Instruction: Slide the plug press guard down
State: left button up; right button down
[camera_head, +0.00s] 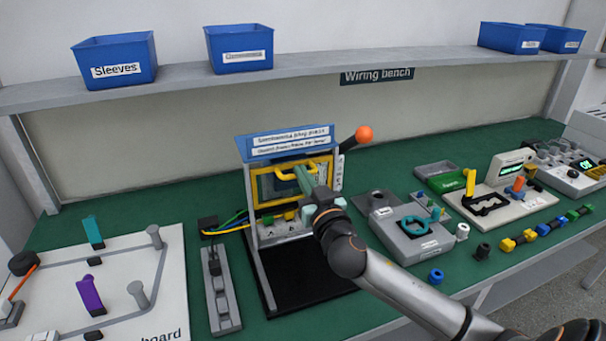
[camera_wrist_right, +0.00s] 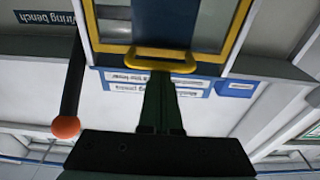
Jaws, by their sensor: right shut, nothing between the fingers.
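The plug press (camera_head: 290,143) stands mid-bench, with a blue sign on top and a grey frame. Its guard (camera_head: 264,187) is a yellow-framed clear panel in the upper part of the frame, with open space below it. The guard's yellow handle (camera_head: 285,174) shows in the head view and, upside down, in the wrist view (camera_wrist_right: 160,60). My right gripper (camera_head: 302,174) is shut and empty, its fingertips at the handle; in the wrist view the fingers (camera_wrist_right: 161,85) reach up to the bar. I cannot tell whether they touch it. My left gripper is not in view.
A lever with an orange knob (camera_head: 364,133) sticks out at the press's right. A grey fixture with a teal ring (camera_head: 416,226) stands to the right, near my right arm. A white wiring board (camera_head: 125,270) lies at the left. Blue bins stand on the shelf (camera_head: 180,82) above.

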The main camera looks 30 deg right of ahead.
pick_arm(q)
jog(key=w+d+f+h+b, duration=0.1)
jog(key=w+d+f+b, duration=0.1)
jog(key=b, duration=0.4)
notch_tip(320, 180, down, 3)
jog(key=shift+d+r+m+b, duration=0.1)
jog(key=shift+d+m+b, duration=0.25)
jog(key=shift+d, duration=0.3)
pick_arm(e)
notch_tip(320, 180, down, 9)
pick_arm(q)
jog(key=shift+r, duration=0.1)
pick_arm(e)
notch_tip(320, 180, up, 5)
jog(key=p, duration=0.4)
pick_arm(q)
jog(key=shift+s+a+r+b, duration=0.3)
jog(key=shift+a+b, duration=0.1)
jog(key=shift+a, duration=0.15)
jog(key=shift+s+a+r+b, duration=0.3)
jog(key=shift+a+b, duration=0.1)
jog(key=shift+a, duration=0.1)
pick_arm(e)
jog(key=v, duration=0.9)
jog(key=shift+f, duration=0.4)
